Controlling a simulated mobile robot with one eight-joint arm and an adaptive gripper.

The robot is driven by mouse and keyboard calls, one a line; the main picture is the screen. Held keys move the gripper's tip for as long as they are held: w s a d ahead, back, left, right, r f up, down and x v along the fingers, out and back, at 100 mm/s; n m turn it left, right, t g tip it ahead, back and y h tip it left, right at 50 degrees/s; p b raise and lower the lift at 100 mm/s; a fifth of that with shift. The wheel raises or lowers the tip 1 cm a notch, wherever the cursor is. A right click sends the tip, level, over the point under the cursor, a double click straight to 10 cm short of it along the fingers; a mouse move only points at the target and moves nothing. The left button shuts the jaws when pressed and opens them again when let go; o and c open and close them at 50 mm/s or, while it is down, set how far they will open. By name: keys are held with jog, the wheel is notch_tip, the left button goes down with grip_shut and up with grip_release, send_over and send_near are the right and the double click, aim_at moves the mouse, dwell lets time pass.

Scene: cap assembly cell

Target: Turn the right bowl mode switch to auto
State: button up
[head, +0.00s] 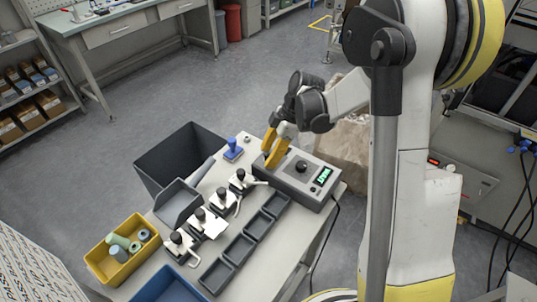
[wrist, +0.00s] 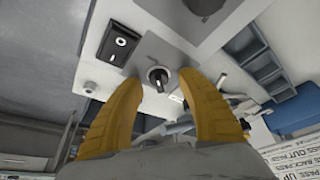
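A small black rotary switch (wrist: 158,78) with a white pointer mark sits on a light grey plate in the wrist view. Its labels cannot be read, so I cannot tell its setting. My gripper (wrist: 161,80) is open, with one yellow finger on each side of the switch. I cannot tell whether the fingers touch it. In the head view my gripper (head: 269,157) is over the left end of a grey control box (head: 311,194). The small switch is hidden there behind the fingers. The box also has a larger black knob (head: 301,166) and a green-lit display (head: 322,175).
A black rocker switch (wrist: 118,47) is close to the left finger. On the bench are a blue-handled stamp (head: 233,148), several small fixtures (head: 241,181), black trays (head: 240,249) and a yellow bin (head: 101,262). A dark open bin (head: 180,150) stands behind the bench.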

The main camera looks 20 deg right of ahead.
jog(key=v, duration=1.2)
jog(key=s+a+r+m+t+h, duration=0.2)
jog(key=s+m+t, duration=0.1)
jog(key=s+m, duration=0.5)
jog(key=s+a+r+m+t+h, duration=0.2)
jog(key=s+r+m+t, duration=0.1)
jog(key=s+m, duration=0.5)
jog(key=shift+s+a, duration=0.2)
jog(key=shift+s, duration=1.45)
jog(key=shift+r, duration=0.1)
